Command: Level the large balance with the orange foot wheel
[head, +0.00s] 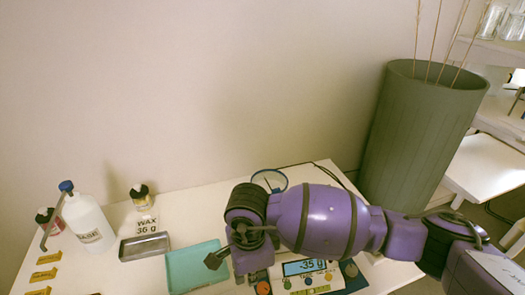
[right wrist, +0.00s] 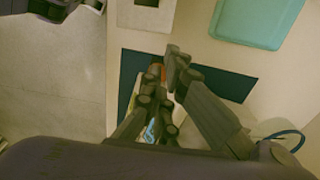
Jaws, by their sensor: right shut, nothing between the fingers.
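The large balance (head: 325,284) stands at the front of the table, partly hidden by my right arm. Its lit display (head: 305,267) seems to read -35, though a decimal point cannot be made out. The orange foot wheel (head: 264,287) shows at its left front corner. My right gripper (head: 238,258) is above the left side of the balance, close to the orange wheel; contact cannot be told. In the right wrist view, my right gripper's fingers (right wrist: 167,72) are together and empty over the balance, hiding much of it.
A teal tray (head: 196,268) lies left of the balance, with a metal tray (head: 144,246) beyond it. A white bottle (head: 88,222), small jars and yellow labels (head: 43,275) stand farther left. A blue ring (head: 269,179) lies behind my arm. A tall green bin (head: 420,130) is at right.

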